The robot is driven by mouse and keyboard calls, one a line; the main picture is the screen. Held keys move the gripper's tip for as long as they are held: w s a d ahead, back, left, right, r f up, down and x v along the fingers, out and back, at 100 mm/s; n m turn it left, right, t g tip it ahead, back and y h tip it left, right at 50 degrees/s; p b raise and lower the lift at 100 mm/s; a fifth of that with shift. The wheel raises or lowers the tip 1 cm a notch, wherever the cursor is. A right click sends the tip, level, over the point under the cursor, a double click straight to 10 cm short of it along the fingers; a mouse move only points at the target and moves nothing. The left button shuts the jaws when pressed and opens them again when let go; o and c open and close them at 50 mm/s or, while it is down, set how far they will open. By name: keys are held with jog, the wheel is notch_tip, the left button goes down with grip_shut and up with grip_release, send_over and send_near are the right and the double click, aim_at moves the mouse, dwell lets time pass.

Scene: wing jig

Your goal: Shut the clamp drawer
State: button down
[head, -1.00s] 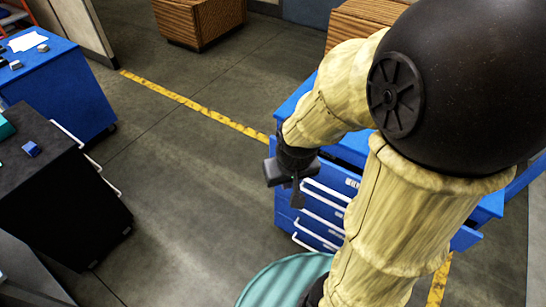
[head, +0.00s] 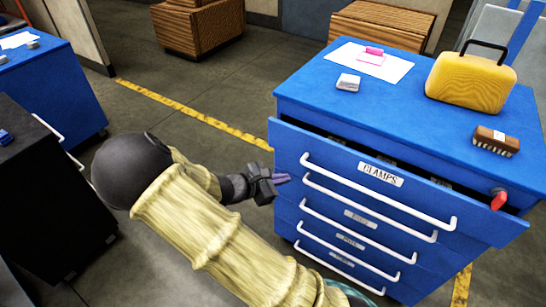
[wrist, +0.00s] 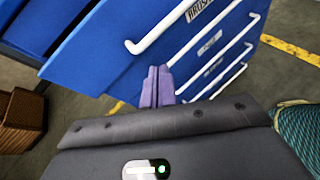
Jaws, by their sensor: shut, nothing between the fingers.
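The clamp drawer (head: 300,145) is the top drawer of the blue cabinet, with a "CLAMPS" label and a long white handle (head: 420,209). It stands pulled out, with a dark gap between its front and the cabinet top. In the wrist view the drawer front (wrist: 105,50) and its handle (wrist: 185,30) fill the upper part. My gripper (head: 282,179) is shut and empty. Its purple fingertips are beside the left end of the drawer front, a little below the top handle's left end. In the wrist view the fingers (wrist: 158,86) overlap the blue front; I cannot tell whether they touch it.
Lower drawers with white handles look shut. On the cabinet top are a yellow case (head: 472,82), a brush (head: 495,141), a paper sheet (head: 395,68) and a small white block (head: 348,83). A red object (head: 498,200) is at the drawer's right end.

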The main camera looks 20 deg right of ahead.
aim_at(278, 137)
jog(key=w+a+f+n+t+h+b, duration=0.1)
jog(key=w+a+n+t+b, duration=0.2)
jog(key=w+a+n+t, duration=0.4)
jog(key=shift+w+a+n+t+b, duration=0.2)
jog(key=shift+a+n+t+b, duration=0.2)
jog(key=shift+a, duration=0.2)
jog(key=shift+w+d+f, duration=0.1)
jog(key=x, duration=1.3)
jog(key=shift+w+d, duration=0.25)
jog(key=shift+d, duration=0.1)
